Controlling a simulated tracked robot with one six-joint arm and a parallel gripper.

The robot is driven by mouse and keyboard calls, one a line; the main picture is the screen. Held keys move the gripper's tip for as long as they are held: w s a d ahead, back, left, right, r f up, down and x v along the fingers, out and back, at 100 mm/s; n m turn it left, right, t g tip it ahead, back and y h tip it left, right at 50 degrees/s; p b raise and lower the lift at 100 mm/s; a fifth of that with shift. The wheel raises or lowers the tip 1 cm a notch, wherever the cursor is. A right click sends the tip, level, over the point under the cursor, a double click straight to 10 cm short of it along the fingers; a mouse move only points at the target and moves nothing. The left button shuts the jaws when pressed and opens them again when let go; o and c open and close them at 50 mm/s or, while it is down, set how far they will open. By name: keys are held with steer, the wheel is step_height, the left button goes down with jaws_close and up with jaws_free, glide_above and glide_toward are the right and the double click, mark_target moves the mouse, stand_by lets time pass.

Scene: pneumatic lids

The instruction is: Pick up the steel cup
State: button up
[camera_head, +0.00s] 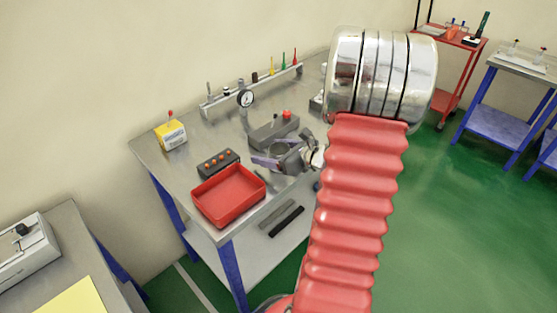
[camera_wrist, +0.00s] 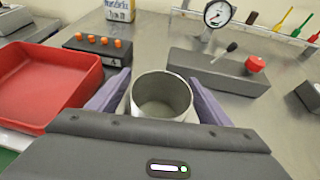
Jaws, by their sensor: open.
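The steel cup (camera_wrist: 162,97) stands upright and looks empty, on the metal workbench (camera_wrist: 225,110). In the wrist view it sits between the two purple fingers of my gripper (camera_wrist: 158,98). The fingers are open, one on each side of the cup, and I cannot tell whether either touches it. The lower part of the cup is hidden behind the gripper body. In the head view my gripper (camera_head: 268,160) is over the middle of the bench, and the cup is small and partly hidden there (camera_head: 279,149).
A red tray (camera_head: 229,196) and a control box with orange buttons (camera_head: 217,161) stand left of the gripper. A grey box with a red knob (camera_wrist: 220,78) and a pressure gauge (camera_wrist: 217,13) stand behind. A yellow box (camera_head: 171,134) is at the back left.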

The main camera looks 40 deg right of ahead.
stand_by(0.5)
steer(key=c, duration=1.1)
steer(key=shift+c, duration=0.2)
step_height(320, 180, up, 10)
stand_by(0.7)
